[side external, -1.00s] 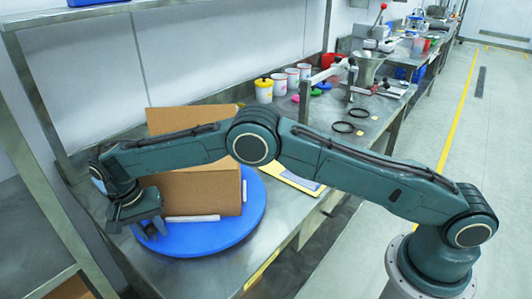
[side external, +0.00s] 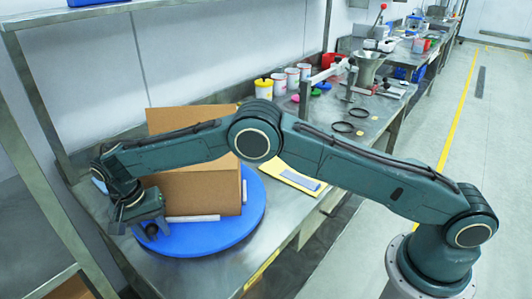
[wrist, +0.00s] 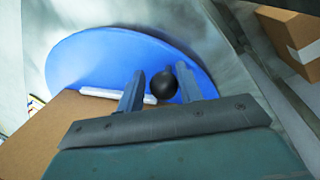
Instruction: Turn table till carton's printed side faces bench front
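A brown open carton (side external: 208,193) stands on the round blue turntable (side external: 215,238) on the steel bench. No print shows on its face toward the side camera. A white strip (side external: 193,218) lies along its base, also seen in the wrist view (wrist: 117,94). A black ball knob (wrist: 163,85) is at the turntable's edge. My gripper (wrist: 160,88) is over the knob at the turntable's left side, its fingers open on either side. My arm hides part of the carton.
A yellow-edged sheet (side external: 290,177) lies right of the turntable. Black rings (side external: 350,127), a yellow-lidded tub (side external: 263,91) and a metal funnel (side external: 366,68) stand farther along the bench. Another carton (wrist: 290,38) is off the bench at lower level.

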